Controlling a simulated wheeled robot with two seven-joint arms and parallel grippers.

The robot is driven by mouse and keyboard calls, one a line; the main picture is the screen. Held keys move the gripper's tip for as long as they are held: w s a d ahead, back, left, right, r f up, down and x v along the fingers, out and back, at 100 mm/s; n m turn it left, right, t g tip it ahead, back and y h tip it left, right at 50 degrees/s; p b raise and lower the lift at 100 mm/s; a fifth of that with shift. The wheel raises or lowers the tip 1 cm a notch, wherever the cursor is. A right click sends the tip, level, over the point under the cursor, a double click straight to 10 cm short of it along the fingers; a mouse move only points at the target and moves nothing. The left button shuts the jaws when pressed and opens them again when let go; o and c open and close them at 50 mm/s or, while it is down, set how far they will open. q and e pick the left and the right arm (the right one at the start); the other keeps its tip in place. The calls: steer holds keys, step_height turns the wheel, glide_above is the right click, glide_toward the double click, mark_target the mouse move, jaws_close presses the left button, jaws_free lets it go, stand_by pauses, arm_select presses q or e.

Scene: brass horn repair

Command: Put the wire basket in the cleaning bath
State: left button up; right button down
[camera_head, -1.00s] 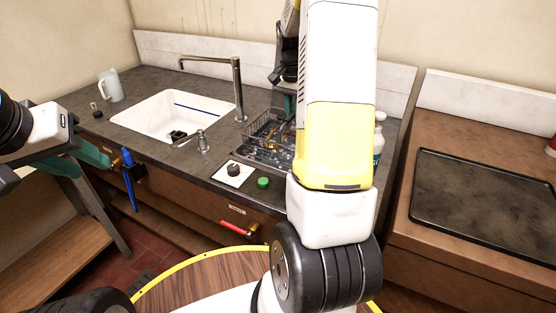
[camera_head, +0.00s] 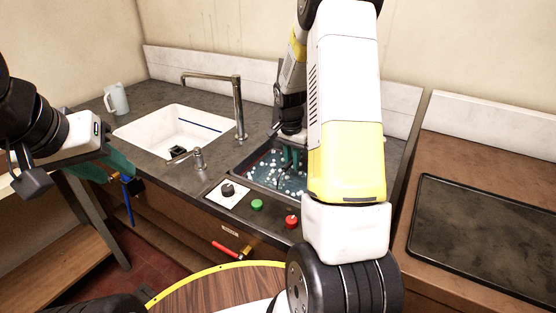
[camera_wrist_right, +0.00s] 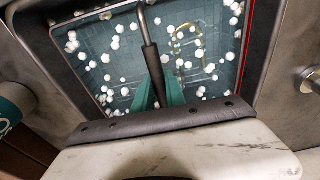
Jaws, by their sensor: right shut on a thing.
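The cleaning bath (camera_head: 262,168) is a dark-rimmed tank set in the counter, filled with teal liquid and dotted with white bubbles. My right gripper (camera_head: 291,158) points down into it. In the right wrist view its green fingers (camera_wrist_right: 160,92) are shut on the dark-sleeved handle of the wire basket (camera_wrist_right: 151,60). The basket's body is under the liquid and only faintly visible, with brass-coloured pieces (camera_wrist_right: 186,44) in it. Whether it rests on the bottom cannot be told. My left gripper (camera_head: 118,164) is away at the left, its finger opening unclear.
A white sink (camera_head: 150,132) with a tall tap (camera_head: 238,100) lies left of the bath. A knob (camera_head: 228,190), a green button (camera_head: 257,205) and a red button (camera_head: 292,221) sit in front. A white jug (camera_head: 117,98) stands far left. A dark tray (camera_head: 485,235) lies right.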

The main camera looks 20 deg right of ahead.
steer(key=shift+f, duration=1.75)
steer(key=c, duration=1.4)
jaws_free()
steer(key=shift+o, duration=0.2)
steer(key=r, duration=0.8)
steer(key=s+a+r, duration=0.1)
steer(key=r, duration=0.3)
steer(key=shift+a, duration=0.1)
steer(key=s+a+r+n+t+y, duration=0.1)
steer(key=s+a+r+n, duration=0.2)
steer(key=s, duration=0.5)
steer(key=s+a+r+n+t+y, duration=0.1)
steer(key=s+a+r+n+t, duration=0.1)
steer(key=s+a+r, duration=0.3)
steer(key=s+a+r+n+t+y, duration=0.1)
steer(key=s+a+r+n, duration=0.3)
steer(key=s+r, duration=0.4)
steer(key=s+n+t, duration=0.1)
steer(key=s, duration=0.2)
steer(key=shift+a, duration=0.2)
